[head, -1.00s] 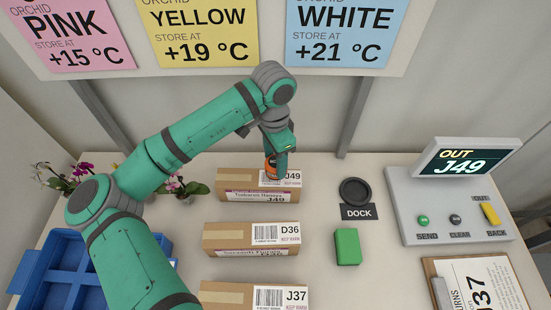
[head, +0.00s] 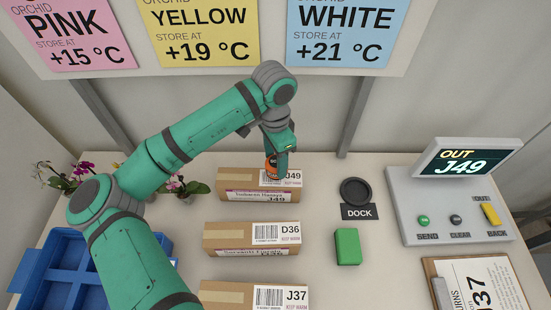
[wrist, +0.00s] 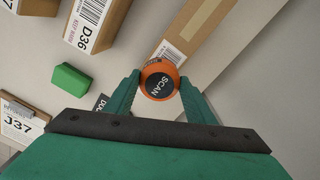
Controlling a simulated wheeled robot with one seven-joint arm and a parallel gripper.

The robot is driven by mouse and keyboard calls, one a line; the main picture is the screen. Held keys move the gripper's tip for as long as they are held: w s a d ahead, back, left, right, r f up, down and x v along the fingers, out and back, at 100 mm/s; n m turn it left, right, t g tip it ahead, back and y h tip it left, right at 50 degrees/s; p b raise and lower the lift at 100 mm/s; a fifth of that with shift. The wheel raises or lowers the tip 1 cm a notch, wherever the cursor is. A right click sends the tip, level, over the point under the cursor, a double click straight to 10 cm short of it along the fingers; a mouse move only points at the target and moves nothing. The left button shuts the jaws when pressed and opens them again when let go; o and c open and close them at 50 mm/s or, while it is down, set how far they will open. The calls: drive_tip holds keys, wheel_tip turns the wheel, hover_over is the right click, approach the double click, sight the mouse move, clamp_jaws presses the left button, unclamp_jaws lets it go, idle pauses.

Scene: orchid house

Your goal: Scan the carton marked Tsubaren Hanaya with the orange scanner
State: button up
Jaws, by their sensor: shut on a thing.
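The carton marked Tsubaren Hanaya (head: 235,187), a brown box labelled J49, lies at the back of the table; it also shows in the wrist view (wrist: 215,30). My gripper (head: 276,160) is shut on the orange scanner (head: 271,169), which hangs over the carton's right part, at its white barcode label. In the wrist view the scanner (wrist: 160,82) sits between both green fingers, its SCAN cap facing the camera, beside the barcode. I cannot tell whether scanner and carton touch. The display (head: 466,161) reads OUT J49.
Carton D36 (head: 225,236) and carton J37 (head: 227,290) lie in front of the J49 carton. To the right are the black dock (head: 355,192), a green block (head: 347,246), a button console (head: 400,205) and a clipboard (head: 440,270). A blue crate (head: 85,290) and orchids (head: 180,187) stand left.

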drive_tip(key=shift+r, duration=0.1)
wheel_tip(320, 180, up, 10)
idle(0.7)
drive_tip(key=shift+s, duration=0.1)
